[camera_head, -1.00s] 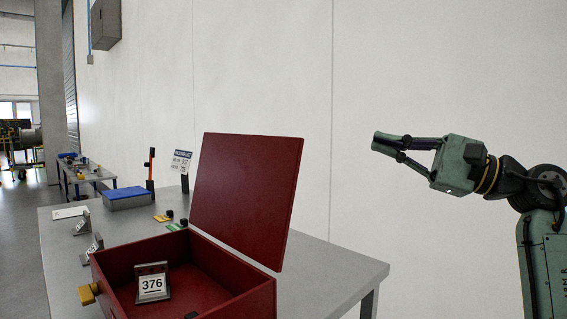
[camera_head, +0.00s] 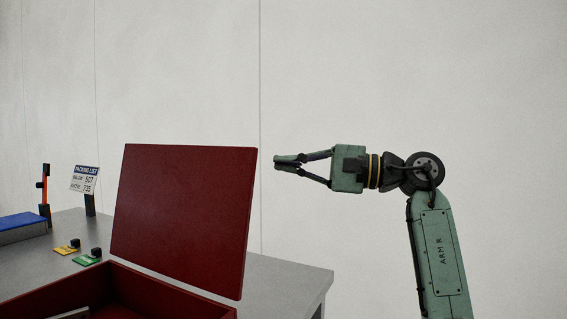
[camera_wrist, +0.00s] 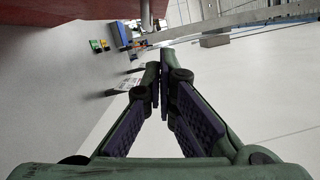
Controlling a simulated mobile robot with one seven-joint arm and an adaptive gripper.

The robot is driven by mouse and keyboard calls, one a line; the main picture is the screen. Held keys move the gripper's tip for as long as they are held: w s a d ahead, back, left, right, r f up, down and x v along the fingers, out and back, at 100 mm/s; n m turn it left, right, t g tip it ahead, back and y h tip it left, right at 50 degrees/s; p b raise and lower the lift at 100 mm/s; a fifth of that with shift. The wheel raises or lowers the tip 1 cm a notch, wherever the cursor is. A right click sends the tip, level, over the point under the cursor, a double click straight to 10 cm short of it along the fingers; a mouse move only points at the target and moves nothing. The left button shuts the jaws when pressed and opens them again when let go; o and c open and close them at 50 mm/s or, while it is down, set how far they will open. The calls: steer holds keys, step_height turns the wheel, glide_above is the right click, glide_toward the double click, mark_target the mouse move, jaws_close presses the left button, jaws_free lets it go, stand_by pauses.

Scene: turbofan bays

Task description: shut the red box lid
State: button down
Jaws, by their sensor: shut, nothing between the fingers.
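The red box (camera_head: 150,294) stands on the grey table, cut off by the lower edge of the head view. Its red lid (camera_head: 184,205) is open and stands up, leaning back a little. My gripper (camera_head: 277,161) is shut and empty. It appears just right of the lid's upper right edge in the head view, with a small gap in the picture; how far apart they are in depth I cannot tell. In the wrist view the fingers (camera_wrist: 156,72) meet at their tips with nothing between them. A dark red surface (camera_wrist: 60,25) fills the wrist view's upper left.
The grey table (camera_head: 288,283) has bare room right of the box. A blue-topped box (camera_head: 22,226), a packing list sign (camera_head: 85,180), an orange-handled tool (camera_head: 45,190) and yellow (camera_head: 68,247) and green (camera_head: 88,258) tags are at left. A plain wall is behind.

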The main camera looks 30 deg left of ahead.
steer(key=s+a+r, duration=0.1)
steer(key=s+a, duration=0.5)
steer(key=shift+s+r+p, duration=0.15)
steer(key=shift+p, duration=0.3)
steer(key=shift+s+r, duration=0.1)
